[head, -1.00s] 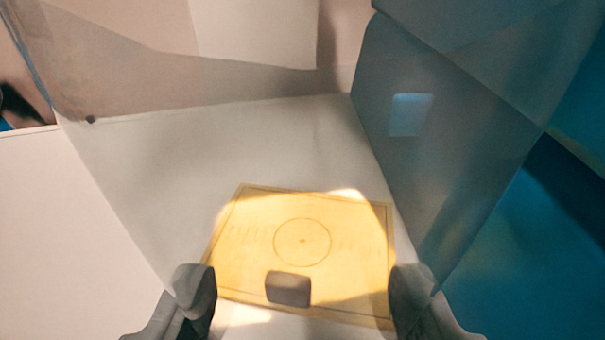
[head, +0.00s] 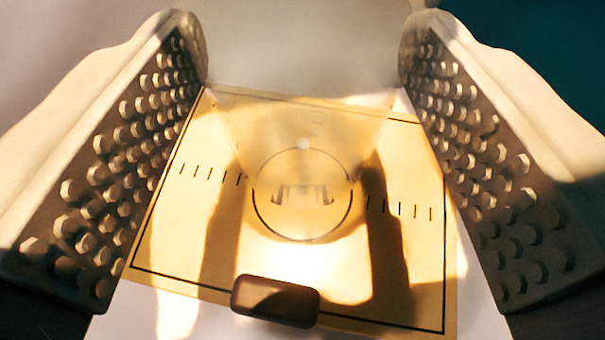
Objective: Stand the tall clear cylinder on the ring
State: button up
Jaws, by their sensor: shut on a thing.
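A yellow mat (head: 410,290) with a dark border lies below my gripper. The ring (head: 257,207), a thin dark circle, is drawn near its middle, with short tick marks on both sides. My gripper (head: 303,55) has its two studded fingers spread wide, shut on the tall clear cylinder (head: 303,112). The cylinder shows only as a faint, see-through shape between the fingertips, narrowing toward the ring. Its lower end appears over the ring, but I cannot tell whether it touches the mat. Its edges are hard to make out.
A small dark brown block (head: 275,301) lies at the mat's near edge, below the ring. Finger shadows and bright light patches cross the mat. The pale surface around the mat looks clear. A dark teal area is at the upper right.

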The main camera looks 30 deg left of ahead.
aim_at(302, 190)
jog(key=shift+f, duration=2.25)
jog(key=o, duration=1.5)
jog(key=shift+f, duration=0.1)
jog(key=shift+c, duration=0.2)
jog(key=v, duration=1.2)
